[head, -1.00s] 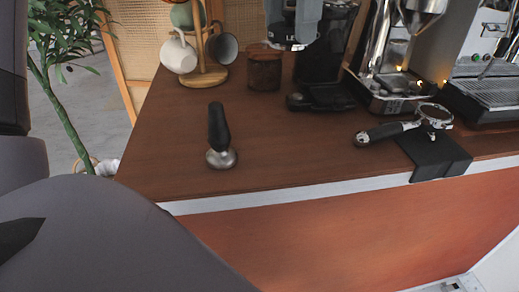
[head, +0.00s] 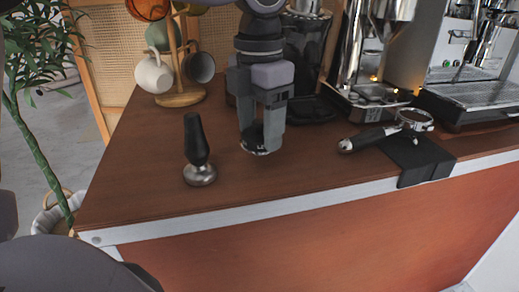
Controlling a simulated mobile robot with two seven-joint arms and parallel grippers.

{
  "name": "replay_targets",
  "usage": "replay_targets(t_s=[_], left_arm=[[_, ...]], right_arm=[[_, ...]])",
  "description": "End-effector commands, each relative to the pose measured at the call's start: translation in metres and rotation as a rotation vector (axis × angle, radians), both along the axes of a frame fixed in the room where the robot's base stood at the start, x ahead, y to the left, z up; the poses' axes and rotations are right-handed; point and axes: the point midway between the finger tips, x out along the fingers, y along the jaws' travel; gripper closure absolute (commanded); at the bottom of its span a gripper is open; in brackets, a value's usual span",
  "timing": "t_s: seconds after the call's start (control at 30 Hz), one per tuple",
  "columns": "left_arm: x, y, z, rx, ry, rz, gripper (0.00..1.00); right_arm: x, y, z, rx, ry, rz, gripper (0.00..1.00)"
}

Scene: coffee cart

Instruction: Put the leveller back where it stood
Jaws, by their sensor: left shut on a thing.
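My left gripper (head: 260,136) comes down from the top of the head view, fingers pointing down over the wooden counter. It is shut on the leveller (head: 256,149), a low dark disc with a silvery lower edge, mostly hidden between the fingertips. The leveller is at or just above the counter top; I cannot tell whether it touches. It is to the right of the black-handled tamper (head: 197,150), with a gap between them. My right gripper is not in view.
A mug tree (head: 180,97) with cups stands behind left. A black grinder (head: 307,60) and the espresso machine (head: 470,95) are behind and right. A portafilter (head: 375,137) lies by a black mat (head: 417,160) at the front edge. Counter in front of the gripper is clear.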

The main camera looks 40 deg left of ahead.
Motion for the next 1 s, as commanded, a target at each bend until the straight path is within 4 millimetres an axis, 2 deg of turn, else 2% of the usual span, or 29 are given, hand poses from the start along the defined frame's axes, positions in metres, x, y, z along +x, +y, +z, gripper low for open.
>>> replay_targets(t_s=[0.3,0.7,0.73,0.77,0.8,1.0], left_arm=[[0.000,0.000,-0.040,-0.002,0.001,0.000,0.75],[0.000,0.000,-0.046,-0.001,-0.002,0.000,0.75],[0.000,0.000,-0.045,0.000,0.000,0.000,0.29],[0.000,0.000,-0.045,0.000,0.000,0.000,0.19],[0.000,0.000,-0.045,0.000,0.000,0.000,0.13],[0.000,0.000,-0.045,0.000,0.000,0.000,0.13]], right_arm=[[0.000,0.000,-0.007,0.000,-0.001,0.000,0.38],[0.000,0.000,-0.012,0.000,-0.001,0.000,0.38],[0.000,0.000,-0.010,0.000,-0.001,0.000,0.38],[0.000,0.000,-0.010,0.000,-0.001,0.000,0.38],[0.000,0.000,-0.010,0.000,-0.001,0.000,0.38],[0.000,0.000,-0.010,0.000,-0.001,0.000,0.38]])
